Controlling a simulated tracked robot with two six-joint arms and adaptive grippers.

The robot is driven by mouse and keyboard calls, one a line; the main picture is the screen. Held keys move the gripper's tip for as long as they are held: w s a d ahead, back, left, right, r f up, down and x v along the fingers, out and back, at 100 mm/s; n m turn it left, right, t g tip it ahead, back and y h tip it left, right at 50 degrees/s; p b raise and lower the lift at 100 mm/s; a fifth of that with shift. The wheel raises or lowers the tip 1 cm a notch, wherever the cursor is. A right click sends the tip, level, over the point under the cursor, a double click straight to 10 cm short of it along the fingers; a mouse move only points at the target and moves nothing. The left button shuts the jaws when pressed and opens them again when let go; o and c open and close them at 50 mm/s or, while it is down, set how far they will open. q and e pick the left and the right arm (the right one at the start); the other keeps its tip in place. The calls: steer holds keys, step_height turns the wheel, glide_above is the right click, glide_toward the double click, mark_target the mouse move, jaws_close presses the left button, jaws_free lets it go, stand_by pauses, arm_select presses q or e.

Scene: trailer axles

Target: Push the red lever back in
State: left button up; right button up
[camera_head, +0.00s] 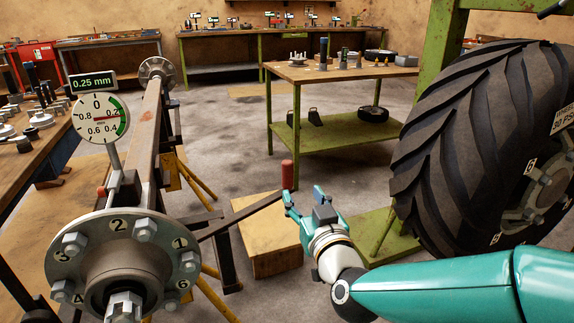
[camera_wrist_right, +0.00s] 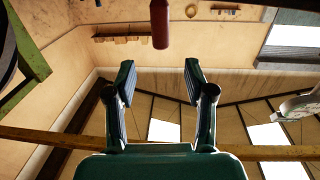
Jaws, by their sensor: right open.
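The red lever grip (camera_head: 287,174) stands upright at the outer end of a dark bar (camera_head: 240,216) that sticks out to the right from the axle stand. In the right wrist view the red grip (camera_wrist_right: 160,22) hangs at the top, beyond the fingertips and roughly centred between them. My right gripper (camera_head: 304,196) is open and empty, just right of and slightly below the grip. Its two spread fingers also show in the right wrist view (camera_wrist_right: 159,80). I see a gap between fingers and grip in the wrist view. My left gripper is not in view.
The axle hub with numbered studs (camera_head: 122,262) and a dial gauge (camera_head: 101,119) reading 0.25 mm are at left. A wooden block (camera_head: 270,240) sits below the bar. A large tyre (camera_head: 480,140) stands at right, with a green-framed table (camera_head: 340,75) behind.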

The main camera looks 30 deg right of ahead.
mark_target(289, 174)
steer(key=b+x, duration=0.1)
steer(key=x, duration=1)
steer(key=shift+w+f, duration=0.2)
steer(key=shift+w, duration=0.2)
jaws_close()
